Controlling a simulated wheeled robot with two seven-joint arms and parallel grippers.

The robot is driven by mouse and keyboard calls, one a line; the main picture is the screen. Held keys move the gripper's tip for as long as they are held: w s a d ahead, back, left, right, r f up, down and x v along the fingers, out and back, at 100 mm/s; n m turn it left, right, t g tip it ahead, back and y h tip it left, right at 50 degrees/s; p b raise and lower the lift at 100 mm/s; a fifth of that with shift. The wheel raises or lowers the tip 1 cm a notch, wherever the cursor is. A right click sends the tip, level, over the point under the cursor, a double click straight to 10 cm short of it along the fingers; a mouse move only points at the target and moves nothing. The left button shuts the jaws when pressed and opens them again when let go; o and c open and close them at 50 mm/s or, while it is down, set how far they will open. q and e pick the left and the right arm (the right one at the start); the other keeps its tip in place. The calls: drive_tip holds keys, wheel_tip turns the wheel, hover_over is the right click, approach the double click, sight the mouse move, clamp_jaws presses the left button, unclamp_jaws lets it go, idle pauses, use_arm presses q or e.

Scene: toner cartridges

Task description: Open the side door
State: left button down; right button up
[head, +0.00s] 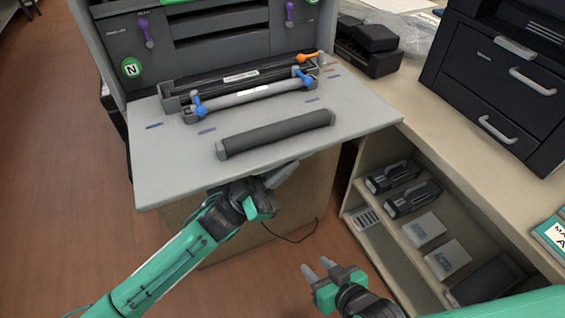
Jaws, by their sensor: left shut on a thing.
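The side door (180,178) of the grey printer is a light grey panel folded down, lying roughly flat in front of the open machine. A dark bar (276,134) lies along it. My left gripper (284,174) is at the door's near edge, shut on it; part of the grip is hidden. My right gripper (317,268) is lower right, clear of the door, with a gap between its fingers and nothing in it.
Inside the printer are a unit with blue levers (250,94), an orange lever (308,57) and purple levers (146,31). A shelf (385,228) with cartridges and boxes stands at the right, under a counter with a black printer (500,85). Brown floor is clear at the left.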

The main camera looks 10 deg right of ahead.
idle(0.4)
use_arm(q)
drive_tip(key=c, duration=1.5)
unclamp_jaws()
drive_tip(key=v, duration=1.4)
drive_tip(key=shift+b, duration=0.3)
drive_tip(key=shift+d+t, duration=0.15)
drive_tip(key=shift+t, duration=0.15)
